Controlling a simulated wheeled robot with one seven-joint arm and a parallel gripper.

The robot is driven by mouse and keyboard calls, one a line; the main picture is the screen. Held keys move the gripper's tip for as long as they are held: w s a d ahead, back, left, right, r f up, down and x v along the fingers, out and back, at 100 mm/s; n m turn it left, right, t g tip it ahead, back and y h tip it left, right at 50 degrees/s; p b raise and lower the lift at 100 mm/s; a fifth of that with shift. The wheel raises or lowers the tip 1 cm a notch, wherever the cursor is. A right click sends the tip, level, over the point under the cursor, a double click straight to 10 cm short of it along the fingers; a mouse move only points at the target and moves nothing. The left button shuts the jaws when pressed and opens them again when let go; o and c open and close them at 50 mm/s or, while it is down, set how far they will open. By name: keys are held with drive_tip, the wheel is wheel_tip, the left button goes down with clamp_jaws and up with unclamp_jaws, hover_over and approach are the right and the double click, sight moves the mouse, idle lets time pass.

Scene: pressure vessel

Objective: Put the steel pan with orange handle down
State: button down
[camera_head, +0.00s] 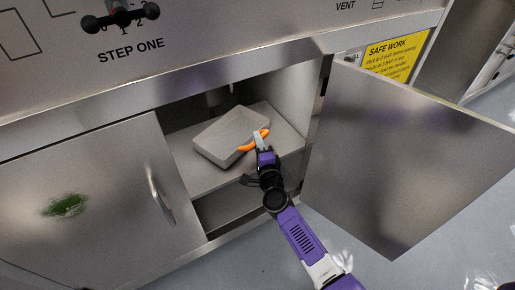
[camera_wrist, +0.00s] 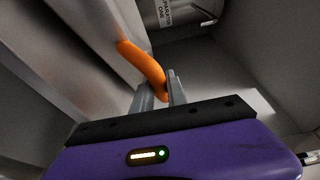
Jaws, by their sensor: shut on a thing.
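The steel pan (camera_head: 222,140) is a grey rectangular pan inside the open cabinet, above or on its shelf; whether it touches the shelf I cannot tell. Its orange handle (camera_head: 246,147) is on the side facing me, and it also shows in the wrist view (camera_wrist: 145,62). My gripper (camera_head: 262,142) is shut on the orange handle, and its two fingers (camera_wrist: 160,88) stand on either side of the handle's lower end in the wrist view. The pan looks tilted in the wrist view, where only part of its wall shows.
The cabinet shelf (camera_head: 287,133) has bare room to the right of the pan. The open door (camera_head: 405,150) stands to the right of my arm. A closed left door (camera_head: 100,205) has a handle and a green smear. A lower compartment (camera_head: 225,208) lies under the shelf.

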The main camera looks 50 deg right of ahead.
drive_tip(key=shift+f, duration=0.55)
drive_tip(key=shift+r, duration=0.1)
drive_tip(key=c, duration=1.3)
unclamp_jaws()
drive_tip(key=p+v, duration=0.1)
drive_tip(key=v, duration=1.1)
drive_tip(key=shift+f+p, duration=0.2)
drive_tip(key=shift+p, duration=0.1)
